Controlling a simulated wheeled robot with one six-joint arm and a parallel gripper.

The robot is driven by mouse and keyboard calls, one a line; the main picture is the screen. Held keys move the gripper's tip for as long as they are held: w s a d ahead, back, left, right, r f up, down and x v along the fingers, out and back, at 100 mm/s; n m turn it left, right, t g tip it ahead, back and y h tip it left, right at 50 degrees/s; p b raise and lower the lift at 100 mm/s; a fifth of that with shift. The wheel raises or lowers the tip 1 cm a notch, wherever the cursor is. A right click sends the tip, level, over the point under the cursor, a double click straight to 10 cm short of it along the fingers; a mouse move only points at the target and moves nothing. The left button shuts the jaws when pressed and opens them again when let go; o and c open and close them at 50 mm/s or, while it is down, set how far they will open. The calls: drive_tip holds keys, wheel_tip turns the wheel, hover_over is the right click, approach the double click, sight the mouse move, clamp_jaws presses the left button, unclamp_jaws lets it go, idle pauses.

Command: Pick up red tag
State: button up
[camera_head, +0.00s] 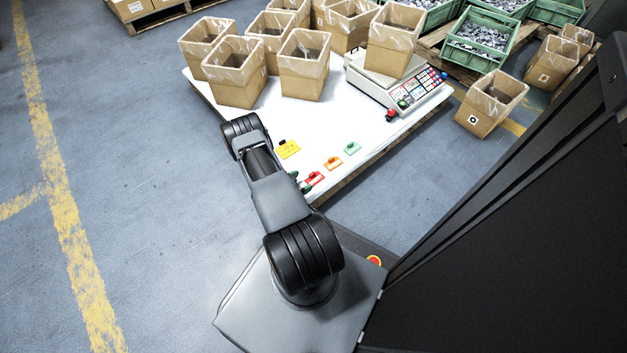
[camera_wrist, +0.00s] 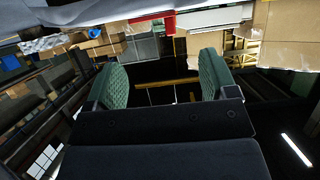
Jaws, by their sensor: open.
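The red tag (camera_head: 315,178) lies flat on the white table near its front edge, with a small raised red piece on top. My gripper (camera_head: 300,181) is just left of the red tag in the head view, mostly hidden behind my arm. In the wrist view my gripper (camera_wrist: 162,82) shows two green ribbed fingers spread wide apart with nothing between them. A red piece (camera_wrist: 169,22) shows beyond the fingers near the top; I cannot tell for sure whether it is the red tag.
On the white table (camera_head: 370,138) lie a yellow tag (camera_head: 288,149), an orange tag (camera_head: 333,163) and a green tag (camera_head: 352,148). A scale (camera_head: 415,90) bearing a box (camera_head: 393,45) stands at the right. Several open cardboard boxes (camera_head: 304,68) fill the back.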

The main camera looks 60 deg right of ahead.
sight(312, 181)
drive_tip(key=b+x, duration=0.2)
drive_tip(key=x, duration=0.3)
drive_tip(key=shift+f+b, duration=0.2)
drive_tip(key=shift+b, duration=0.2)
drive_tip(key=shift+s+d+f, duration=0.1)
drive_tip(key=shift+s+d, duration=0.1)
drive_tip(key=shift+d, duration=0.25)
drive_tip(key=c, duration=1)
